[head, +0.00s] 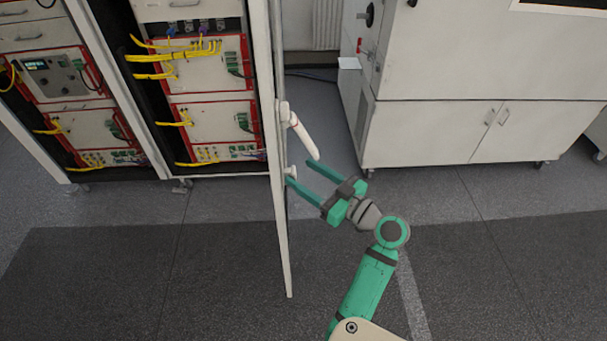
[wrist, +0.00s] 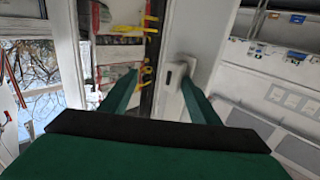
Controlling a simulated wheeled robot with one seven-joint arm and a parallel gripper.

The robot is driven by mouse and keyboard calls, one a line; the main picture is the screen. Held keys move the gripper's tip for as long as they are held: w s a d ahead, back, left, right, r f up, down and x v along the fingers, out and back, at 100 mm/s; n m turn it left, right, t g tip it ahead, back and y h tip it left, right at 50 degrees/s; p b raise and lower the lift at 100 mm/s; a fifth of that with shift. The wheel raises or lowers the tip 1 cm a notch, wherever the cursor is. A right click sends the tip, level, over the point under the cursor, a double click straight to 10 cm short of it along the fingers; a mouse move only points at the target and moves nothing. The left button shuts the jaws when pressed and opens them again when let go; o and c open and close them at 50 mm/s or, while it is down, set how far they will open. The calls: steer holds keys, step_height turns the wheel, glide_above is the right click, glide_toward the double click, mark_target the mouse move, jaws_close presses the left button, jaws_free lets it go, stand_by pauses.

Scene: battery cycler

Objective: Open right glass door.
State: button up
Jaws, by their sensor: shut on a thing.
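The right glass door (head: 271,110) stands swung out from the cabinet and appears nearly edge-on in the head view. Its white handle (head: 303,137) projects to the right, its free end tilted down and away from the door. My gripper (head: 299,171) is at the handle's lower end, with its green fingers spread and the left fingertip close to the door. In the wrist view, my gripper (wrist: 158,78) has its right finger beside the handle's pale mount (wrist: 175,74).
The open cabinet bay holds red-framed units (head: 212,120) with yellow cables. A second bay (head: 75,90) with similar units stands to the left. A large white cabinet (head: 430,130) stands at the right. The grey floor in front is clear.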

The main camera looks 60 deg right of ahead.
steer(key=s, duration=0.3)
steer(key=s+a, duration=0.1)
steer(key=s, duration=0.2)
steer(key=s+a, duration=0.1)
steer(key=s, duration=0.3)
steer(key=shift+c, duration=0.8)
steer(key=shift+w, duration=0.1)
